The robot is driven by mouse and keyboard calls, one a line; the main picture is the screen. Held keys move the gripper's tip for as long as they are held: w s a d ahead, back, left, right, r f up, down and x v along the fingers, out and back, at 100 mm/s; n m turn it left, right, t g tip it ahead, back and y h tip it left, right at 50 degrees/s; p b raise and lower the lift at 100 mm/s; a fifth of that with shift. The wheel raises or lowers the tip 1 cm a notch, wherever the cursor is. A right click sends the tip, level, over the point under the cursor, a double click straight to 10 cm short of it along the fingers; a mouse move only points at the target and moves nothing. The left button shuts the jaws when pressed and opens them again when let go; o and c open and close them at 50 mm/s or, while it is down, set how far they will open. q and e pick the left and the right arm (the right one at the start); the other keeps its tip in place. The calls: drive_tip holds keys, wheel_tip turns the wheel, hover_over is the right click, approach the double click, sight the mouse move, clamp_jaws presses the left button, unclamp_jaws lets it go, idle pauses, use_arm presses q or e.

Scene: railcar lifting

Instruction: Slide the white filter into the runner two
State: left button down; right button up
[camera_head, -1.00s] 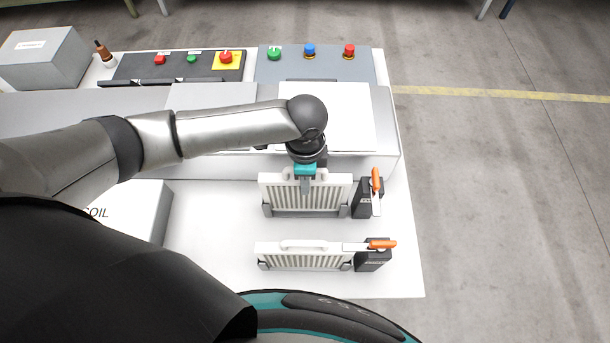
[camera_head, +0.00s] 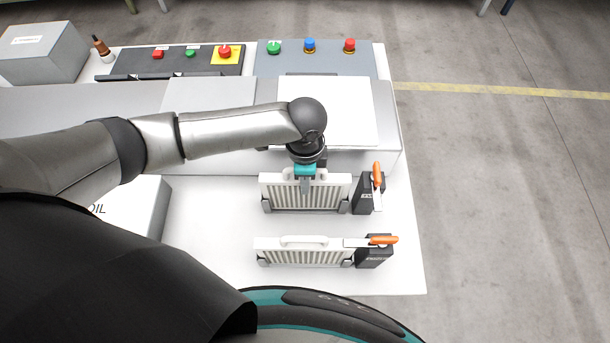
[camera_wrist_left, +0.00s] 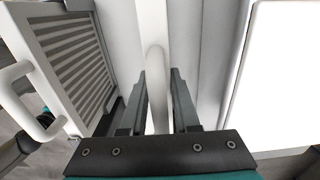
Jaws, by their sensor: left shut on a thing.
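A white filter (camera_head: 335,192) with a slatted face stands upright at the far holder, between dark end brackets (camera_head: 266,206). My left gripper (camera_head: 304,186) comes down on its top edge and is shut on its handle. In the left wrist view, the white handle (camera_wrist_left: 157,75) runs between the two dark fingers (camera_wrist_left: 158,100). A second white filter (camera_head: 305,256) stands in the near holder and shows in the left wrist view (camera_wrist_left: 75,45). I cannot read which holder is runner two. The filter's lower edge is hard to see. My right gripper is not in view.
A black clamp (camera_head: 363,196) with its orange lever up stands right of the far holder. The near clamp (camera_head: 374,257) has its orange lever sideways, its bar reaching the near filter. A grey housing (camera_head: 388,125) stands behind. Bare table (camera_head: 215,215) lies left of the holders.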

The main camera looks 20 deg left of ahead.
use_arm(q)
drive_tip(key=shift+f, duration=0.35)
drive_tip(key=c, duration=0.6)
unclamp_jaws()
drive_tip(key=shift+o, duration=0.2)
wheel_tip(320, 180, up, 15)
drive_tip(key=shift+r+p, duration=0.2)
drive_tip(key=shift+p, duration=0.4)
